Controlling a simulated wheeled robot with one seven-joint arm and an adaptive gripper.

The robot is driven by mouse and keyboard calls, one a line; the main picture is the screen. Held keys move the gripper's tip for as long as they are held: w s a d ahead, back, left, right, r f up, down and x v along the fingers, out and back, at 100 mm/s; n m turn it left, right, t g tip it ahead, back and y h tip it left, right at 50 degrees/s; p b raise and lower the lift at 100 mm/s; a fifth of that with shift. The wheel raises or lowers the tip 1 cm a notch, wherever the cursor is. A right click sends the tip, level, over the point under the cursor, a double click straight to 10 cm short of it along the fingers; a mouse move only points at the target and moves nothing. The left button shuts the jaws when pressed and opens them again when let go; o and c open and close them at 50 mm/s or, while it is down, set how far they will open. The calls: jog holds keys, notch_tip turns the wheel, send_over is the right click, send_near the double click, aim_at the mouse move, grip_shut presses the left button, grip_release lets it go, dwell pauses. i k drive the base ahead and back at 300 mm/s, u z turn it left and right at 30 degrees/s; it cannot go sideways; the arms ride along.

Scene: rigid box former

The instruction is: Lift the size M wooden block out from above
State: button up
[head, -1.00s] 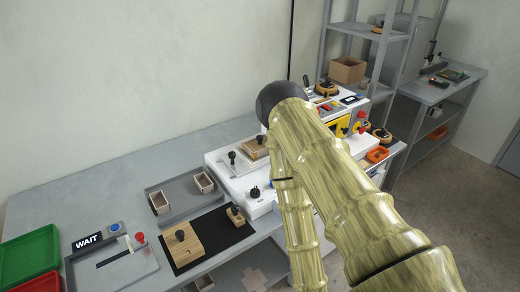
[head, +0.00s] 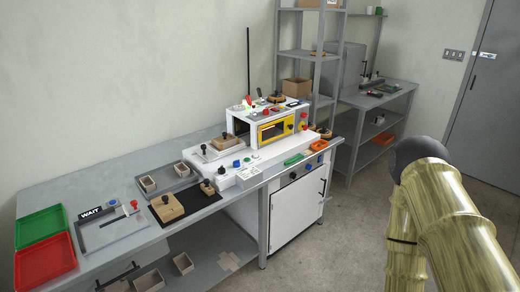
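Several wooden blocks with black knobs are in view, and no size letter can be read on any. One block (head: 224,143) sits in the white machine's (head: 215,154) front opening, knob up. A large flat block (head: 167,207) and a small block (head: 208,187) stand on a black mat (head: 188,213) on the bench. Another wooden piece (head: 275,98) lies on top of the machine. My arm is at the right, well apart from the bench and blocks. My gripper is outside the picture.
Green (head: 40,225) and red (head: 46,260) trays stand at the bench's left, beside a panel marked WAIT (head: 91,212). A grey tray (head: 165,186) holds small cardboard boxes. A grey shelf rack (head: 312,55) stands behind. Floor (head: 325,235) in front of the cabinet is clear.

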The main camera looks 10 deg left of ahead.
aim_at(225, 138)
jog(key=u, duration=0.65)
jog(key=i, duration=0.45)
jog(key=u, duration=0.7)
jog(key=i, duration=1.2)
jog(key=z, duration=0.7)
